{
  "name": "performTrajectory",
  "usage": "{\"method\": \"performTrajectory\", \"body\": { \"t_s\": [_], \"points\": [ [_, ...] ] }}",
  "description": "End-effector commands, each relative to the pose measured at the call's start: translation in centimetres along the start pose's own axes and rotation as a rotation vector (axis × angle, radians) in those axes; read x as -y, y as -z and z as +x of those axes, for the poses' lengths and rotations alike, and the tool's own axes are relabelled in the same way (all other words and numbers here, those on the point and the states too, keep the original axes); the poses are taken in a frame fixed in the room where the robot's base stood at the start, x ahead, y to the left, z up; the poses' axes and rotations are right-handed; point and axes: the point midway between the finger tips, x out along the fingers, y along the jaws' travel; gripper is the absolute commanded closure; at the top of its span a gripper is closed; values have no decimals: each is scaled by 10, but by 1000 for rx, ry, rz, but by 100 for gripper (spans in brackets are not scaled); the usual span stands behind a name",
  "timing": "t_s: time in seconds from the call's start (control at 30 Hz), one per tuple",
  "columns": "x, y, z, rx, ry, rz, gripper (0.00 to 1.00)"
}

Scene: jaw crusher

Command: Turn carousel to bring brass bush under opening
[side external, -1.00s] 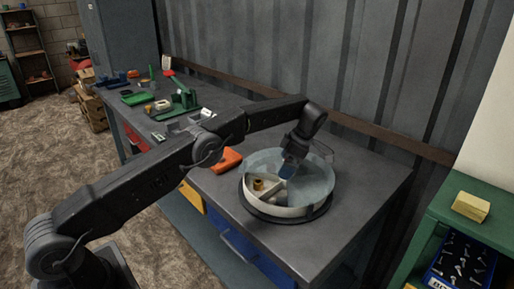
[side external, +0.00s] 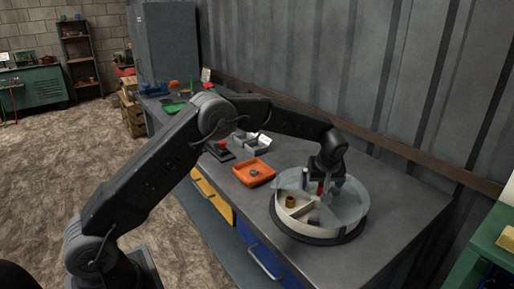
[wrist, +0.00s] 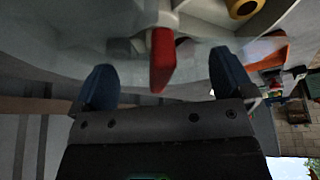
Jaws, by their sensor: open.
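The round carousel (side external: 362,222) sits on the bench, with pale divided compartments under a translucent disc cover (side external: 348,205). The brass bush (side external: 291,202) is in a compartment at the left side of the carousel; it also shows at the top right of the wrist view (wrist: 244,7). A red upright handle (wrist: 162,60) stands on the carousel. My gripper (wrist: 166,82) is open, its two blue fingers apart on either side of the red handle, with gaps visible. In the side view my gripper (side external: 322,187) is low over the cover. A dark part (side external: 314,219) lies in the front compartment.
An orange tray (side external: 253,174) with a small part stands left of the carousel. A grey divided box (side external: 252,143) and a dark device with a red knob (side external: 220,148) are farther back. The bench is clear right of the carousel.

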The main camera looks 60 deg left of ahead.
Motion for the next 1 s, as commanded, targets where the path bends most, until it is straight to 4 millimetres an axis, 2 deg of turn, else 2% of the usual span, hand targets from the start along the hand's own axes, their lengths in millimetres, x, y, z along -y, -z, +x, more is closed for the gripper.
{"method": "performTrajectory", "body": {
  "t_s": [0.3,0.63,1.0],
  "points": [
    [1,1,0,0,-136,326,0],
    [1,1,0,2,-250,601,0],
    [16,6,-70,-2,-255,609,0]
  ]
}}
